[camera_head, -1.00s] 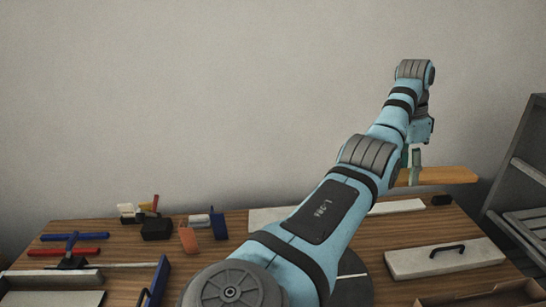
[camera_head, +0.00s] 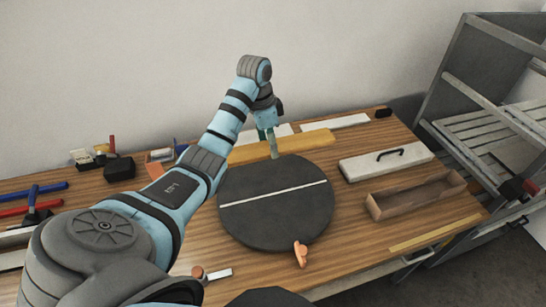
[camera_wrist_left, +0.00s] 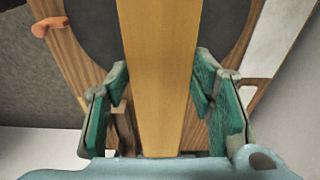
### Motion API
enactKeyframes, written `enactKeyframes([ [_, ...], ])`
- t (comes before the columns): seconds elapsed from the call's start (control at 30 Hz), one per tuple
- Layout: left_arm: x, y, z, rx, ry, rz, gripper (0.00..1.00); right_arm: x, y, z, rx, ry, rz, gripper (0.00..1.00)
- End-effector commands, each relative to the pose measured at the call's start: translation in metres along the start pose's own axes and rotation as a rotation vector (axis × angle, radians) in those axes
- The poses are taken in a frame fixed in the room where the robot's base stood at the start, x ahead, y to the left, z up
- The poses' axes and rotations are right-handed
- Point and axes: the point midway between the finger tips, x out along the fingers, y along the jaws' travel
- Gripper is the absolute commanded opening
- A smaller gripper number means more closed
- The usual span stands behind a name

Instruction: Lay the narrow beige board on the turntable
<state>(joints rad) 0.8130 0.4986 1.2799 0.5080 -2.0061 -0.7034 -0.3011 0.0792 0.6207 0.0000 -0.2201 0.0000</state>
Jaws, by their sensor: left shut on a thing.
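The narrow beige board (camera_head: 308,142), honey-toned and long, is held level by my left gripper (camera_head: 270,142) at the back rim of the turntable. In the left wrist view the board (camera_wrist_left: 158,75) runs between the green fingers of my left gripper (camera_wrist_left: 158,90), which is shut on it. The turntable (camera_head: 275,220) is a dark round disc with a white line across it, and nothing lies on it. In the left wrist view the turntable (camera_wrist_left: 225,30) shows behind the board. The gap between board and table is hard to judge. My right gripper is not in view.
An orange knob (camera_head: 301,253) sticks out at the turntable's front rim. Blocks and red and blue tools (camera_head: 30,200) lie at the left. A grey rack (camera_head: 480,120) stands right.

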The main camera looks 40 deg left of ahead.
Motion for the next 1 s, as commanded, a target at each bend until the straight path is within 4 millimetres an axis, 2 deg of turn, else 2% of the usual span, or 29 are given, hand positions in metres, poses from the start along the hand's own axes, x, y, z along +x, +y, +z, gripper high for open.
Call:
enactKeyframes([
  [0.1, 0.041, 0.004, 0.004, 0.011, 0.003, 0.004, 0.13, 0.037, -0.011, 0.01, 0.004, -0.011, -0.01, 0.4],
  [0.2, 0.082, 0.004, 0.009, 0.013, 0.002, 0.004, 0.13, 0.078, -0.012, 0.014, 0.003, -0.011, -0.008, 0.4],
  [0.4, 0.139, 0.005, 0.017, 0.012, 0.0, 0.007, 0.13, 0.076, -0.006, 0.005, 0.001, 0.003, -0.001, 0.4],
  [0.57, 0.163, 0.004, 0.021, 0.012, 0.001, 0.004, 0.13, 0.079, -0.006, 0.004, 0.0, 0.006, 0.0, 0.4],
  [0.7, 0.192, 0.005, 0.026, 0.01, 0.001, 0.005, 0.13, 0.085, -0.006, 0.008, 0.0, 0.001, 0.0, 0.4],
  [0.8, 0.201, 0.004, 0.027, 0.011, 0.002, 0.003, 0.13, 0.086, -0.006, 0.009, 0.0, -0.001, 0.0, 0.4],
  [1.0, 0.2, 0.004, 0.027, 0.012, 0.002, 0.002, 0.13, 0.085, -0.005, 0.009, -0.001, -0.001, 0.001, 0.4],
])
